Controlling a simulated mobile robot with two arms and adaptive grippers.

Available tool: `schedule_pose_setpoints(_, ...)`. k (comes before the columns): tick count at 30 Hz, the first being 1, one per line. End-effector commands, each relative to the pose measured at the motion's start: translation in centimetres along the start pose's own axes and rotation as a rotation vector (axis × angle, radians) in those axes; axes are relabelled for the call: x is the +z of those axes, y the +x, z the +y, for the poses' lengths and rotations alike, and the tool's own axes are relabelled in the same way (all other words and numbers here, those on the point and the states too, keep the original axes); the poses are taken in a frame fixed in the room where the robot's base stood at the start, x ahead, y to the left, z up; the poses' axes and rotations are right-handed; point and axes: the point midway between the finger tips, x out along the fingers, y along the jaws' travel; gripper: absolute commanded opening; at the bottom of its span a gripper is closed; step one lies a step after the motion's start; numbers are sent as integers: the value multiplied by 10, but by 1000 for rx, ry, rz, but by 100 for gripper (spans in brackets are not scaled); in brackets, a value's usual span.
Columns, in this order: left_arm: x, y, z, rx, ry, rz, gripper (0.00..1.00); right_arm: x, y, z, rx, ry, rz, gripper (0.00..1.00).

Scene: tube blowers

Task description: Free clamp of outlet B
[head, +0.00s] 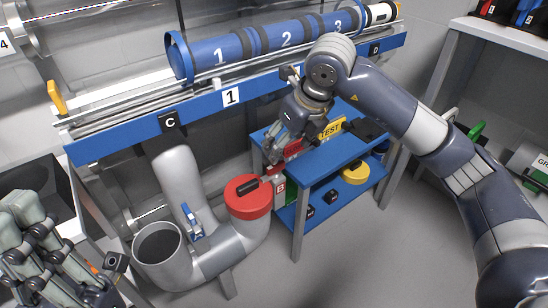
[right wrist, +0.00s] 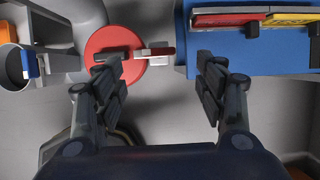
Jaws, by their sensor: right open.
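Outlet B is capped by a round red lid (head: 248,197) with a black handle. A letter B plate (head: 281,190) is beside it. A clamp with a red lever (right wrist: 153,52) sits at the lid's right side in the right wrist view; in the head view it is small and partly hidden near the gripper. My right gripper (head: 280,143) is open above the clamp. In the right wrist view its fingers (right wrist: 160,75) stand wide apart, with the clamp between and beyond them, and hold nothing. The left finger overlaps the lid (right wrist: 103,38).
A blue bench (head: 310,165) with a yellow TEST block (head: 331,129) stands right of the outlet. An open grey pipe (head: 160,243) with a blue lever (head: 191,219) is to the left. The blue rail (head: 200,115) and numbered tube (head: 250,42) run behind. Grey floor lies in front.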

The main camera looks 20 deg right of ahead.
Motion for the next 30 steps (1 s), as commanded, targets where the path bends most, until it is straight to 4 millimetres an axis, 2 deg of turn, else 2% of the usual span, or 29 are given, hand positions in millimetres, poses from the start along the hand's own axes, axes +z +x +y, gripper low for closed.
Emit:
schedule_pose_setpoints(3, 2, -11, 0, 0, 0, -1, 0, -2, 24, 2, 4, -1, 4, 65)
schedule_pose_setpoints(9, 5, -6, 0, 17, 5, 43, 0, -3, 64, 2, 4, 0, 4, 65)
schedule_pose_setpoints(15, 6, 1, 1, 31, 10, 74, 0, -1, 90, 1, 4, 0, 2, 65)
schedule_pose_setpoints(20, 7, 4, 1, 35, 11, 84, 0, -1, 99, 1, 4, -1, 1, 65)
schedule_pose_setpoints(28, 6, 5, 1, 36, 12, 86, 0, 0, 100, 1, 3, -1, 1, 65)
schedule_pose_setpoints(29, 6, 5, 1, 36, 12, 86, 0, 0, 100, 1, 3, -1, 1, 60)
schedule_pose_setpoints(30, 6, 5, 1, 36, 12, 86, 0, 0, 99, 1, 3, -1, 1, 51)
